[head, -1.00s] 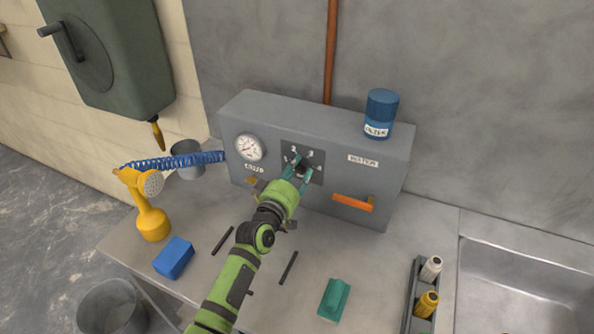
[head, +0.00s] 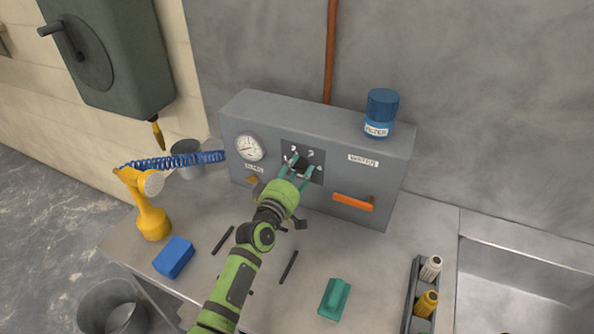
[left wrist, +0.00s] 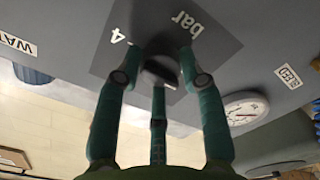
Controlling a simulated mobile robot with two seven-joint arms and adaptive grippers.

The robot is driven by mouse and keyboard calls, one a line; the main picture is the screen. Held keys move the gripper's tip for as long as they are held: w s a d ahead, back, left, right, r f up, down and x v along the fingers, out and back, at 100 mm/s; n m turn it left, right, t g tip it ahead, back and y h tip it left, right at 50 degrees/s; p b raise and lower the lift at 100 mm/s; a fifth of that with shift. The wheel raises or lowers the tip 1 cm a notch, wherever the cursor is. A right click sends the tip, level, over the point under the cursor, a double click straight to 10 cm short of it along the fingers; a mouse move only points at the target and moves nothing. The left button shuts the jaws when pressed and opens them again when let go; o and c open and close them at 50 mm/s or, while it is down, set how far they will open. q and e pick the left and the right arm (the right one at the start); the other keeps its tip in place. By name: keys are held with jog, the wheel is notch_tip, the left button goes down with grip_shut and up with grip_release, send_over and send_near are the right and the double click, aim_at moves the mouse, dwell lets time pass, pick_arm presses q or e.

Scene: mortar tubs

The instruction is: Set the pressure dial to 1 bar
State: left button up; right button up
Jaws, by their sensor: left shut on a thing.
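The pressure dial is a dark round knob (head: 302,164) on a dark square plate (head: 317,159) with pale numbers, on the front of a grey box (head: 235,150). My left gripper (head: 299,170) reaches it from the front, its teal fingers shut around the knob. In the left wrist view the knob (left wrist: 160,68) sits between the fingertips (left wrist: 158,72). The plate (left wrist: 215,43) shows "bar" and a "4" there. The fingers partly cover the knob, so I cannot tell which number it points to. My right gripper is out of view.
A white gauge (head: 249,148) is left of the plate; an orange handle (head: 352,202) is right. A blue filter can (head: 381,112) stands on top. A sink (head: 525,285) is at right.

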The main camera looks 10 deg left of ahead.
pick_arm(q)
jog(key=shift+s+d+f, duration=0.1)
jog(key=shift+d+f, duration=0.1)
jog(key=shift+f, duration=0.15)
jog(key=o, duration=1.1)
jog(key=shift+o, duration=0.2)
jog(key=shift+r, duration=0.15)
jog(key=shift+a, duration=0.1)
jog(key=shift+s, duration=0.2)
jog(key=s+a, duration=0.2)
jog(key=s, duration=0.9)
jog(key=shift+s, duration=0.15)
jog(key=shift+a, duration=0.1)
